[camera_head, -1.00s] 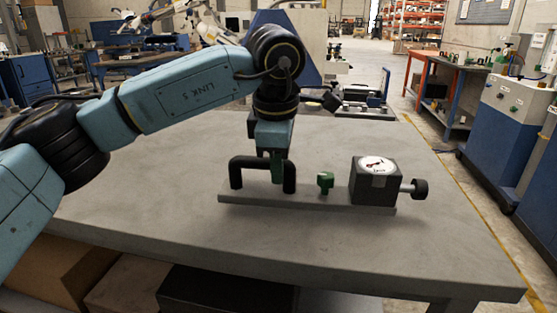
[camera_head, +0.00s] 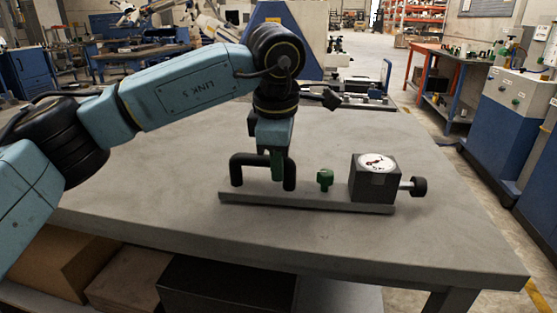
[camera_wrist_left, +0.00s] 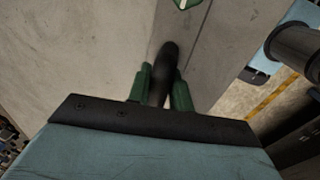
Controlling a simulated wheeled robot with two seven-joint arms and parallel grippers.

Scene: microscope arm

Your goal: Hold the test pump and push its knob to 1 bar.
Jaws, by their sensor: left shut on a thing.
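The test pump is a grey base plate (camera_head: 310,203) on the table with a black U-shaped handle (camera_head: 245,160) at its left end. A green valve (camera_head: 325,180) stands mid-plate. A dark block at the right end carries a round white gauge (camera_head: 376,162), whose reading is too small to tell. A black knob (camera_head: 419,187) sticks out on a rod from the block's right side, with nothing touching it. My left gripper (camera_head: 278,174) is shut on the handle near its right leg. In the left wrist view its green fingers (camera_wrist_left: 161,88) flank the black handle (camera_wrist_left: 167,65). My right gripper is out of view.
The grey table (camera_head: 150,205) is clear around the pump, including right of the knob. Boxes (camera_head: 65,262) lie below its front edge. A blue cabinet (camera_head: 515,120) stands apart at the right. A dark cylindrical part at the wrist view's right edge is unclear.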

